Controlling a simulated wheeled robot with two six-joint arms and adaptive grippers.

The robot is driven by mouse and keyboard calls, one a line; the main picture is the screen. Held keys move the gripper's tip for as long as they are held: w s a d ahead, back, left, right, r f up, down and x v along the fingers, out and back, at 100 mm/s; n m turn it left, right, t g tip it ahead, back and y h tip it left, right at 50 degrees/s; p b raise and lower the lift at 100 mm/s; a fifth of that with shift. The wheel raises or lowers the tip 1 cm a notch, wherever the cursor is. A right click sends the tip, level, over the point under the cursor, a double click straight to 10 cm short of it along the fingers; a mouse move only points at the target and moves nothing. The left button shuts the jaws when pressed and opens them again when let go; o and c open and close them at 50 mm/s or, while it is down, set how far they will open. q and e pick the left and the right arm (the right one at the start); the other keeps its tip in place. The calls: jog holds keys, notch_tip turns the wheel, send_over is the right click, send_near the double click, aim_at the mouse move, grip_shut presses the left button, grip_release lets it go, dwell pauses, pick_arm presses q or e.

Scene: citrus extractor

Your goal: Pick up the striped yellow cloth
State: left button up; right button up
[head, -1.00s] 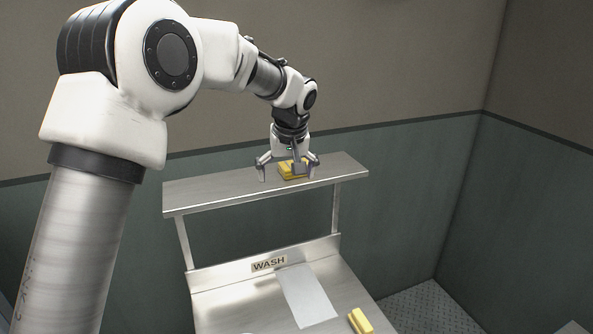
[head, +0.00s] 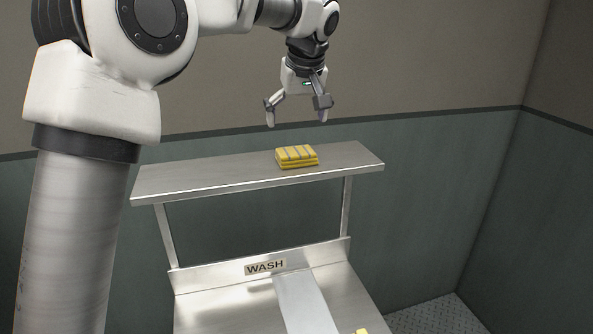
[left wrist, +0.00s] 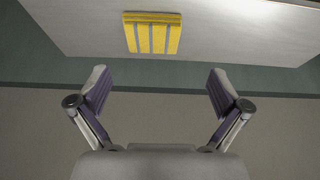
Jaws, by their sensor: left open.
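The striped yellow cloth (head: 297,157) lies folded on the raised metal shelf (head: 210,181), right of the shelf's middle. It has grey stripes and also shows in the left wrist view (left wrist: 146,38), lying flat on the shelf top. My left gripper (head: 297,119) is open and empty. It hangs above the cloth with a clear gap, fingers pointing down. In the left wrist view both fingers (left wrist: 156,80) are spread wide, with the cloth beyond their tips. My right gripper is not seen.
Below the shelf is a metal worktop (head: 222,305) with a WASH label (head: 265,267) and a pale sheet (head: 303,303). A yellow item (head: 362,331) is cut off at the bottom edge. A wall stands behind the shelf. The shelf left of the cloth is bare.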

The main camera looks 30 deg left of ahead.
aim_at(297, 151)
pick_arm(q)
jog(key=w+f, duration=0.2)
jog(key=f, duration=0.1)
jog(key=w+a+f+p, duration=0.1)
jog(key=f, duration=0.1)
jog(key=shift+w+f, duration=0.1)
jog(key=shift+w, duration=0.15)
jog(key=f, duration=0.1)
jog(key=a+f, duration=0.1)
jog(key=f+p, duration=0.1)
jog(key=shift+a, duration=0.25)
jog(key=shift+w+f, duration=0.35)
jog(key=shift+f, duration=0.05)
jog(key=shift+w, duration=0.1)
jog(key=shift+c, duration=0.7)
jog(key=c, duration=0.5)
jog(key=shift+s+r, duration=0.1)
jog(key=shift+s, duration=0.15)
jog(key=shift+c, duration=0.7)
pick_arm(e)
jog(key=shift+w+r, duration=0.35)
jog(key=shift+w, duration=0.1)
